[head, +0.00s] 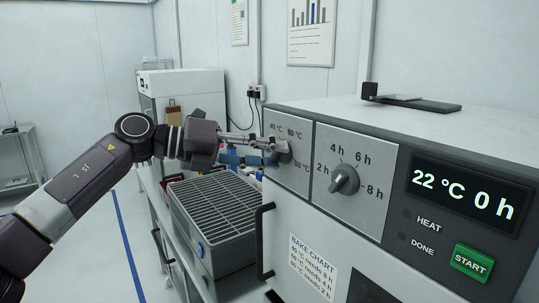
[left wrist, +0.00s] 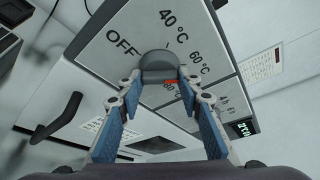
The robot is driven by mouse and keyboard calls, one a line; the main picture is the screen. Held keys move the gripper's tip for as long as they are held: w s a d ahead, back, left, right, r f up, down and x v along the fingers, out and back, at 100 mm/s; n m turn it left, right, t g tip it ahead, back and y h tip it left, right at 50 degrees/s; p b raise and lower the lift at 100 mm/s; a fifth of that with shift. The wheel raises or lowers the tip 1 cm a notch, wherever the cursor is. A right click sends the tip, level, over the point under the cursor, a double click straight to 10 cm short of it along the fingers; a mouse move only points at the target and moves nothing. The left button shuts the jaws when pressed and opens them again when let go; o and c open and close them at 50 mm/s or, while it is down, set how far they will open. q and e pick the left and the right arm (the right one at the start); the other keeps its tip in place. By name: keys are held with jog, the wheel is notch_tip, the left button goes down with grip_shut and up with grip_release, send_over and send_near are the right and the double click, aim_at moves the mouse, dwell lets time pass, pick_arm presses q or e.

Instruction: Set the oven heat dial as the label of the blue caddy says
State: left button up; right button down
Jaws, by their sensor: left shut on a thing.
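The oven (head: 420,135) stands at the right in the head view. Its heat dial (head: 283,151) is on the left panel, partly hidden by my left gripper (head: 268,150). In the left wrist view the grey heat dial (left wrist: 159,65) sits between the fingertips of my left gripper (left wrist: 160,82), which is shut on it. OFF, 40 °C, 60 °C and 80 °C are printed around it. A red mark shows at the dial's edge near 80 °C; I cannot tell exactly where the dial points. I cannot make out the blue caddy or its label. My right gripper is not in view.
The time dial (head: 344,180) is right of the heat dial. The display (head: 466,194) reads 22 °C 0 h, above the green START button (head: 470,262). A bake chart (head: 313,265) is on the oven front. A grated grey box (head: 215,215) stands left of the oven.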

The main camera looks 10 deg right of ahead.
pick_arm(q)
jog(key=shift+f, duration=0.15)
jog(key=o, duration=1.2)
jog(key=shift+c, duration=0.2)
jog(key=shift+a, duration=0.1)
jog(key=v, duration=1.1)
jog(key=shift+a, duration=0.4)
